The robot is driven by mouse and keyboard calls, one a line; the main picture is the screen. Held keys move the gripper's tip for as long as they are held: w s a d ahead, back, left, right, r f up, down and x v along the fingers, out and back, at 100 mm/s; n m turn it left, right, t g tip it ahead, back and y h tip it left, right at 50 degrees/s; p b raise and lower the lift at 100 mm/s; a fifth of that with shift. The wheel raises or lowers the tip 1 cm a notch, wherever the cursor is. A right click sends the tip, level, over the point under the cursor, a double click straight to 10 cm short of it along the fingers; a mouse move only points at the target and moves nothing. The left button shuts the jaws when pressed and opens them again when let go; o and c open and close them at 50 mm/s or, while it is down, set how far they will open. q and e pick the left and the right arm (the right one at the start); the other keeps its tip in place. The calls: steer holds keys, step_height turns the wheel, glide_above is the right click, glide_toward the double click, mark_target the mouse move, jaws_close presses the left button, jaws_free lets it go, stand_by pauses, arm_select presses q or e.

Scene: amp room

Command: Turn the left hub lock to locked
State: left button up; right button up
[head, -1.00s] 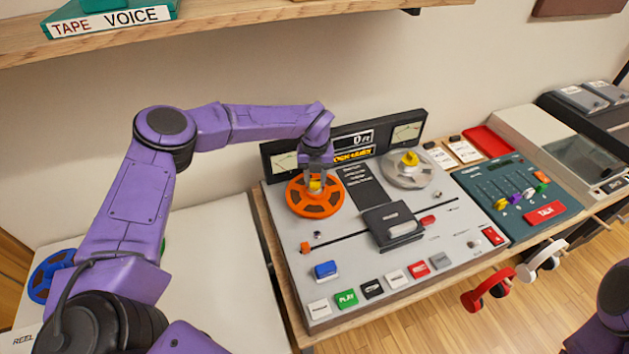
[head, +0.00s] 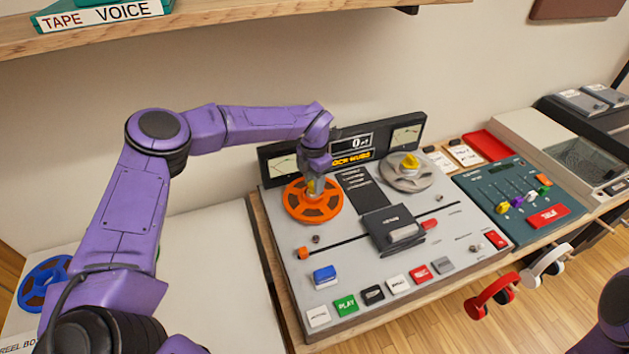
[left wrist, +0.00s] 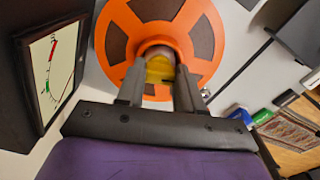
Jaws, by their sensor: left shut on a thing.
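The orange reel (head: 314,205) sits on the left hub of the tape deck (head: 350,275). My left gripper (head: 313,187) points down over its centre and is shut on the yellow left hub lock (head: 311,186). In the left wrist view the yellow lock (left wrist: 160,68) shows between the two fingers (left wrist: 158,92), in the middle of the orange reel (left wrist: 190,30). The fingers hide part of the lock, and I cannot tell its exact angle. My right gripper is not in view.
A grey reel with a yellow right hub lock (head: 410,161) sits on the right hub. A dark meter panel (head: 345,143) stands close behind the reels. A black head cover (head: 393,229) and several buttons lie in front. A blue reel (head: 45,280) lies at far left.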

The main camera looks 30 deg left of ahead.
mark_target(312, 183)
arm_select(q)
steer(key=shift+w+a+r+m, duration=0.1)
steer(key=shift+r+m, duration=0.05)
steer(key=shift+m, duration=0.65)
steer(key=shift+r+m, duration=0.1)
steer(key=shift+m, duration=0.7)
steer(key=o, duration=1)
steer(key=shift+o, duration=0.2)
steer(key=shift+s, duration=0.25)
steer(key=shift+w, duration=0.1)
step_height(312, 183, up, 10)
steer(key=b, duration=0.2)
steer(key=shift+r, duration=0.25)
steer(key=shift+a, duration=0.1)
